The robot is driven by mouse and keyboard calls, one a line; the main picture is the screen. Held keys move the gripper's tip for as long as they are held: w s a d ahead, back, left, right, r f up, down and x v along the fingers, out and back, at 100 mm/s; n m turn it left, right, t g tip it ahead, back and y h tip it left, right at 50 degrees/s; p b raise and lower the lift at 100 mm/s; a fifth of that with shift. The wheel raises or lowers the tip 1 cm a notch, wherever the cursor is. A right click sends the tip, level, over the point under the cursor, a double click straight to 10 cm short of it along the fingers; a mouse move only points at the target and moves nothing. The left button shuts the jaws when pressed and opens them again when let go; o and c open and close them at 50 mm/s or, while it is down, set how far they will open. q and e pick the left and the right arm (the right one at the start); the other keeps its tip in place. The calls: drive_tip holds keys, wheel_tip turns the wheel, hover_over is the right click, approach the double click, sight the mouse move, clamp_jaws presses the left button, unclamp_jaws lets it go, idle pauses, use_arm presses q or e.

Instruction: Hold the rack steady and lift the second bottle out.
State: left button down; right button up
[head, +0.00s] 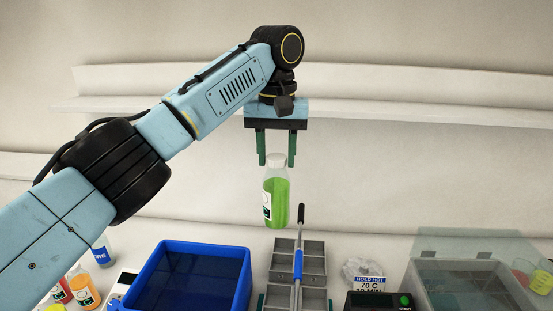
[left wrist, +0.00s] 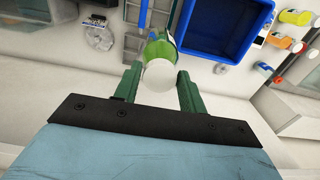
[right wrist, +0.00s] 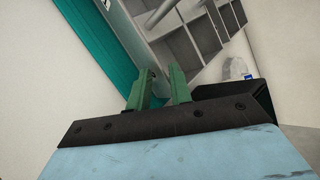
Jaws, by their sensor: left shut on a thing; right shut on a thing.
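The green juice bottle (head: 276,200) has a white cap and hangs upright, clear above the grey rack. My left gripper (head: 276,160) is shut on it at the cap. In the left wrist view the cap (left wrist: 159,76) sits between the fingers, with the green body beyond. The grey rack (head: 314,248) has several compartments, which look empty where they show, and a bar with a blue grip (head: 298,264). Its near end is cut off. In the right wrist view my right gripper (right wrist: 157,88) is shut on the edge of the rack (right wrist: 184,48); the contact is partly hidden.
A blue bin (head: 165,296) stands left of the rack. A device with a green button (head: 405,300), a "HOLD HOT" sign (head: 370,283) and a clear lidded box (head: 418,277) stand right. Small bottles (head: 82,286) are at far left. A wall shelf (head: 400,114) runs behind.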

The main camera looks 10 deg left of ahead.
drive_tip(key=o, duration=0.9)
drive_tip(key=shift+f, duration=0.25)
drive_tip(key=shift+r, duration=0.1)
drive_tip(key=shift+s+r, duration=0.1)
